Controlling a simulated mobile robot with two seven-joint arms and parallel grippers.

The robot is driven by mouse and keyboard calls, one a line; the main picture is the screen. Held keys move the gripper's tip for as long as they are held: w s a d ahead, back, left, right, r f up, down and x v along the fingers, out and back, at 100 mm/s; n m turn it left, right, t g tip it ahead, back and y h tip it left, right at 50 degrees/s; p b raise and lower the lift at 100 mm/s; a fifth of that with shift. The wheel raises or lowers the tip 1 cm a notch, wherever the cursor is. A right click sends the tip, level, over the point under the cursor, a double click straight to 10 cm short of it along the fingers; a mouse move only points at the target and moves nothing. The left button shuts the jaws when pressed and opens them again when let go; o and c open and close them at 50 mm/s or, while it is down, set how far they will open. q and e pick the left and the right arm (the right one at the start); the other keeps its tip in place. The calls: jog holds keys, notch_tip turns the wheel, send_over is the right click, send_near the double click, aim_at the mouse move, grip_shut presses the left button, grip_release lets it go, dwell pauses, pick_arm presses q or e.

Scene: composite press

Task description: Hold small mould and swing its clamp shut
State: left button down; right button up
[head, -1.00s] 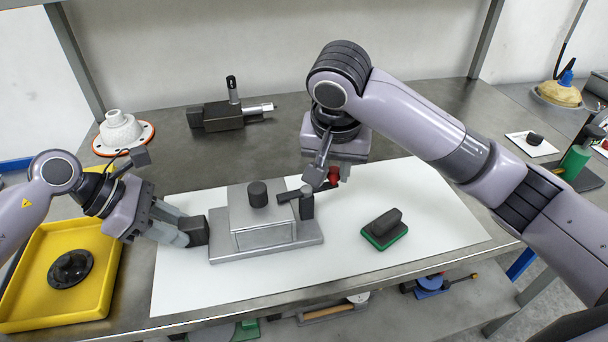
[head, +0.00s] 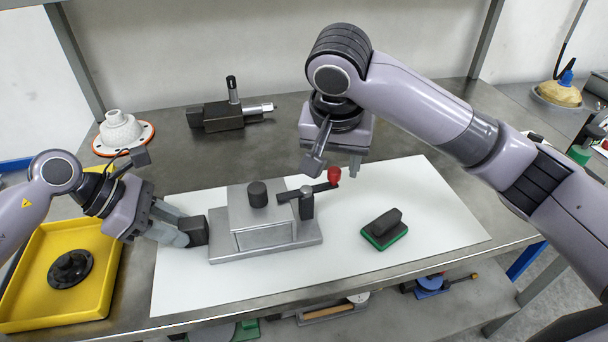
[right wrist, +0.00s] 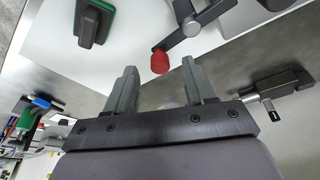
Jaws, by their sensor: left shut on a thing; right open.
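The small mould (head: 262,226) is a silver block on a flat base plate, with a dark round knob on top. Its clamp (head: 308,194) is a dark lever on a post at the right side, with a red knob (head: 334,175); the lever's inner end reaches over the block's top edge. My left gripper (head: 192,232) is shut on a dark block-shaped handle at the mould's left end. My right gripper (head: 345,168) is open and empty, behind the red knob. In the right wrist view the red knob (right wrist: 160,62) lies beyond the open fingers (right wrist: 160,88), apart from them.
A black block on a green base (head: 385,229) sits right of the mould on the white sheet (head: 440,205). A yellow tray (head: 25,312) with a black disc stands at left. A dark device (head: 222,116) and white cone (head: 120,130) stand behind.

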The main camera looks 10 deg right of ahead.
jog(key=v, duration=1)
pick_arm(q)
jog(key=c, duration=0.7)
grip_release()
